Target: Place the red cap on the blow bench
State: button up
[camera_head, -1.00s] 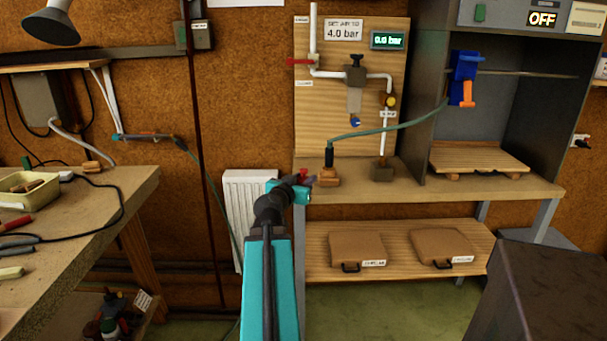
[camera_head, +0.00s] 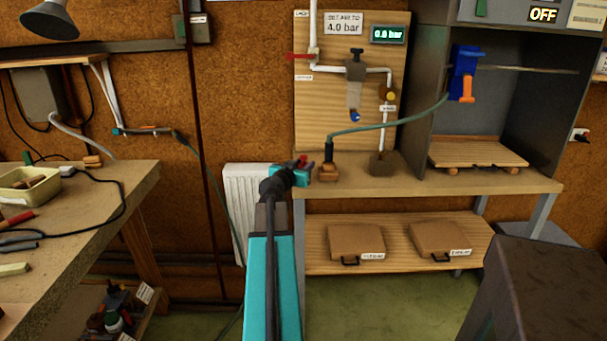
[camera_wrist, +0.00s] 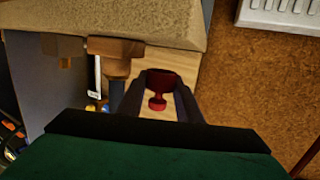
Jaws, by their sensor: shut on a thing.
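The red cap (camera_wrist: 157,92) is held between the two fingers of my gripper (camera_wrist: 158,104) in the wrist view. A small red part of the cap (camera_head: 301,160) shows at my gripper (camera_head: 300,172) in the head view. My gripper is shut on the cap, at the left end of the blow bench (camera_head: 470,187). The bench edge also shows at the top of the wrist view (camera_wrist: 130,16). I cannot tell the cap's exact height over the bench.
A wooden holder (camera_head: 328,173) with a black hose end stands just right of my gripper. A grey foot (camera_head: 382,164) under the white pipe stands further right. A slatted wooden board (camera_head: 478,152) lies in the booth. The front bench strip is clear.

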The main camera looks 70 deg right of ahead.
jog(key=shift+f, duration=0.15)
jog(key=shift+f, duration=1.6)
jog(key=shift+f, duration=0.15)
jog(key=o, duration=0.7)
jog(key=shift+o, duration=0.2)
jog(key=shift+r, duration=0.2)
jog(key=a+r+b, duration=0.1)
jog(key=a+b, duration=0.2)
jog(key=a, duration=0.6)
jog(key=shift+a, duration=0.15)
